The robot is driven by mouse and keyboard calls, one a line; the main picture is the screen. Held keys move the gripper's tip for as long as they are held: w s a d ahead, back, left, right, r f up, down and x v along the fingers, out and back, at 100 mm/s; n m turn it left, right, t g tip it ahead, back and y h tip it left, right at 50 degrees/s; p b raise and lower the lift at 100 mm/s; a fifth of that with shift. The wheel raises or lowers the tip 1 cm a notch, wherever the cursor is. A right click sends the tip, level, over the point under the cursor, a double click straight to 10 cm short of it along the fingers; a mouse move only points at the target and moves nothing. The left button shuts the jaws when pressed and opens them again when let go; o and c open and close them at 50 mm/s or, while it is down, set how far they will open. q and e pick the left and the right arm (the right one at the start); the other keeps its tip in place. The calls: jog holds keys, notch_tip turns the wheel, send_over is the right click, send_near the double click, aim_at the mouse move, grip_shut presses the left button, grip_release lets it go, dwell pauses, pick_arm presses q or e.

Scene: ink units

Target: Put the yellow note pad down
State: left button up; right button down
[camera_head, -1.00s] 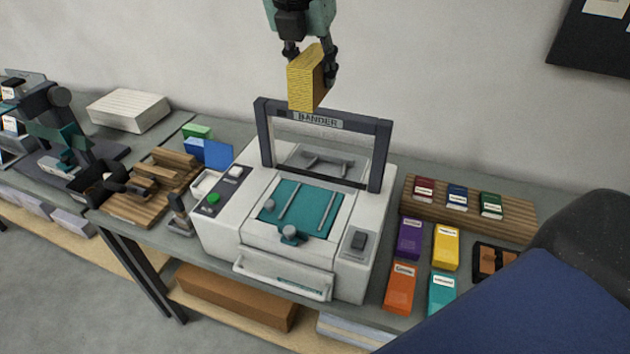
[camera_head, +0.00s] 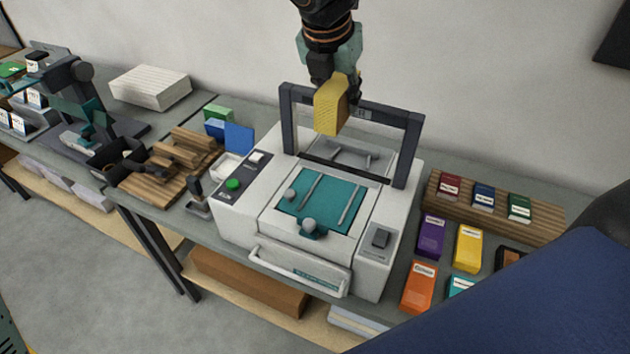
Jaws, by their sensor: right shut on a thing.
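The yellow note pad (camera_head: 331,108) is held upright in the air, in front of the top bar of the banding machine's arch in this view. My right gripper (camera_head: 336,82) comes down from the top and is shut on the pad's upper part. The pad hides part of the lettering on the arch. The banding machine (camera_head: 240,235) is a white box with a teal plate (camera_head: 328,203) below the arch (camera_head: 399,150). The teal plate is bare between its rails. My left gripper is not in view.
Purple (camera_head: 431,236), yellow (camera_head: 467,248) and orange (camera_head: 418,287) packs lie right of the machine, by a wooden rack (camera_head: 540,213) with small boxes. Wooden blocks (camera_head: 165,180) and a paper stack (camera_head: 150,87) are at left. My blue body part covers the lower right.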

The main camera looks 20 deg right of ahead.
jog(key=f, duration=0.5)
jog(key=shift+w, duration=0.35)
notch_tip(320, 180, down, 11)
jog(key=b, duration=0.3)
jog(key=shift+s, duration=0.1)
jog(key=shift+f, duration=0.3)
jog(key=shift+d+f+b, duration=0.25)
jog(key=shift+f+b, duration=0.5)
jog(key=shift+f, duration=0.5)
jog(key=shift+s+f, duration=0.3)
jog(key=shift+f, duration=0.2)
jog(key=shift+w+a, duration=0.15)
jog(key=shift+w, duration=0.2)
jog(key=shift+f, duration=0.2)
jog(key=c, duration=1.2)
grip_release()
jog(key=o, duration=0.4)
jog(key=shift+s+r, duration=0.2)
jog(key=shift+s, duration=0.1)
jog(key=shift+c, duration=0.2)
jog(key=shift+w, duration=0.25)
